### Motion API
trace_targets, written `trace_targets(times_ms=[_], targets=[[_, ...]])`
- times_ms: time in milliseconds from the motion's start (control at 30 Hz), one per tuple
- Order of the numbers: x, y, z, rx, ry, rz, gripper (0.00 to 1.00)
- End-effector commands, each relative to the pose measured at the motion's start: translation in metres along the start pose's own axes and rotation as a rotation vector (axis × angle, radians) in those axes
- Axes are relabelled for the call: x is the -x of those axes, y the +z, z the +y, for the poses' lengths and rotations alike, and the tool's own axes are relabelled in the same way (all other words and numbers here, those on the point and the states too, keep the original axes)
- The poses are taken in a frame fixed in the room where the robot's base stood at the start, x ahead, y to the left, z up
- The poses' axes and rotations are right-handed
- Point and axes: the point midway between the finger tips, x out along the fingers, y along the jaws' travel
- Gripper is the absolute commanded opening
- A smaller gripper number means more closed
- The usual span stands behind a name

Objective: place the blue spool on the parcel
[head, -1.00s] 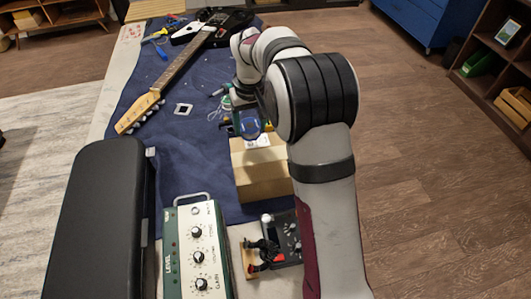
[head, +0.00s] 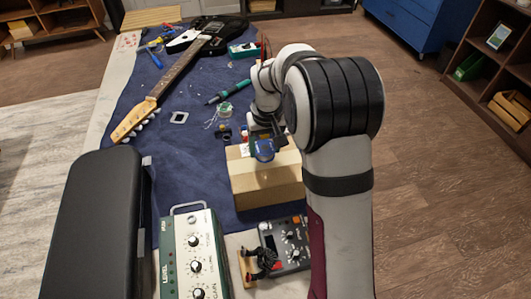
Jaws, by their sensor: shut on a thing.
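The blue spool (head: 264,151) is at the end of my gripper (head: 264,141), over the far part of the parcel's top. The parcel (head: 268,188) is a tan cardboard box with a pale label, standing on the dark blue cloth. My gripper is shut on the spool and reaches down from the arm at the right. The fingertips are small and partly hidden by the spool. I cannot tell whether the spool touches the parcel's top or hangs just above it.
An electric guitar (head: 172,80) lies at the back left of the cloth (head: 195,155). A soldering iron (head: 230,91) and wire coil (head: 222,112) lie behind the parcel. In front stand a green-and-white amplifier unit (head: 193,255), a dark pedal (head: 287,248) and a long black case (head: 95,225).

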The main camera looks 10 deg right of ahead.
Motion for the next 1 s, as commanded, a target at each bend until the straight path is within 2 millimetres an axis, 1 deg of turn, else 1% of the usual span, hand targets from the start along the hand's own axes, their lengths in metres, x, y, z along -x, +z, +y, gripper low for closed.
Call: trace_targets(times_ms=[33, 133, 467, 500, 567, 600, 667, 900, 967, 1000], targets=[[-0.011, 0.003, 0.000, -0.001, -0.001, -0.005, 0.08], [-0.025, 0.004, 0.000, -0.001, 0.001, -0.002, 0.08], [-0.029, 0.004, 0.001, -0.002, 0.000, -0.001, 0.08], [-0.030, 0.004, 0.001, -0.002, 0.000, -0.001, 0.69], [-0.029, 0.004, 0.001, -0.002, 0.000, -0.001, 0.80], [-0.029, 0.004, 0.001, -0.002, 0.000, -0.001, 0.87], [-0.029, 0.004, 0.001, -0.001, 0.000, -0.001, 0.97], [-0.029, 0.004, 0.001, -0.001, 0.000, 0.000, 0.97], [-0.026, 0.004, 0.001, -0.001, 0.001, 0.001, 0.97], [-0.021, 0.003, 0.001, -0.001, 0.001, 0.003, 0.97]])
